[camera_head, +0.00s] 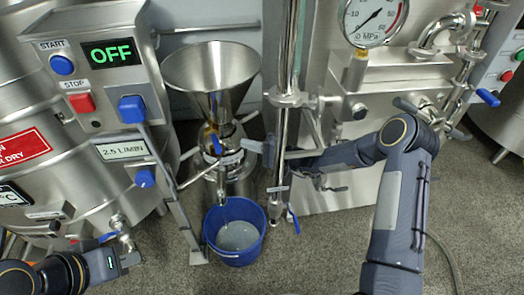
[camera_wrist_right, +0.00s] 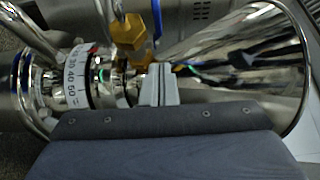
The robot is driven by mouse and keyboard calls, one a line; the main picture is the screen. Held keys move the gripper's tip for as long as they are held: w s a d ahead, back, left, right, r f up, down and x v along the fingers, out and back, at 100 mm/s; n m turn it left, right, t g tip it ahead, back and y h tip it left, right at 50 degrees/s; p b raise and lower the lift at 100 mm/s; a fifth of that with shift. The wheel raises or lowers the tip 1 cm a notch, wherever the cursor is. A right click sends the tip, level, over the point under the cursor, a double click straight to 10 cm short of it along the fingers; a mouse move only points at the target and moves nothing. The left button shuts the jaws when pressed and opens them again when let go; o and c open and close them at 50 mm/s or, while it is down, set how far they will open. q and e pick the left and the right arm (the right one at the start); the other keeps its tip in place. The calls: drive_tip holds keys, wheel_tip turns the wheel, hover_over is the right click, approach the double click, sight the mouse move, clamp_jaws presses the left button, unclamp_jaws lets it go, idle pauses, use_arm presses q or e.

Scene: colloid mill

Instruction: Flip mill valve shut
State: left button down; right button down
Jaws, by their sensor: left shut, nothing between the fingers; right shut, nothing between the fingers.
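The colloid mill stands left of centre in the head view, with a steel hopper (camera_head: 208,82) on top. Its valve has a blue handle (camera_head: 215,143) below the hopper. In the right wrist view the blue handle (camera_wrist_right: 154,16) is at the top edge, beside a brass valve body (camera_wrist_right: 128,32). My right gripper (camera_head: 250,146) is shut and empty, just right of the valve. Its fingertips (camera_wrist_right: 158,84) are close to the brass fitting; I cannot tell whether they touch. My left gripper (camera_head: 130,259) is shut and empty at the lower left, away from the mill.
A blue bucket (camera_head: 235,252) with greyish liquid stands under the mill. A control box (camera_head: 100,60) reading OFF is on the left. A vertical steel pipe (camera_head: 286,130) stands close to my right forearm. A pressure gauge (camera_head: 373,18) is at the top. Grey floor (camera_head: 300,265) is clear right of the bucket.

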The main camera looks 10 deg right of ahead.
sight(217, 145)
use_arm(q)
drive_tip(key=shift+f+b, duration=0.6)
drive_tip(key=shift+f, duration=0.15)
use_arm(e)
drive_tip(key=shift+w+a, duration=0.15)
drive_tip(key=shift+a, duration=2.75)
use_arm(q)
drive_tip(key=shift+f, duration=0.15)
use_arm(e)
drive_tip(key=shift+a, duration=0.1)
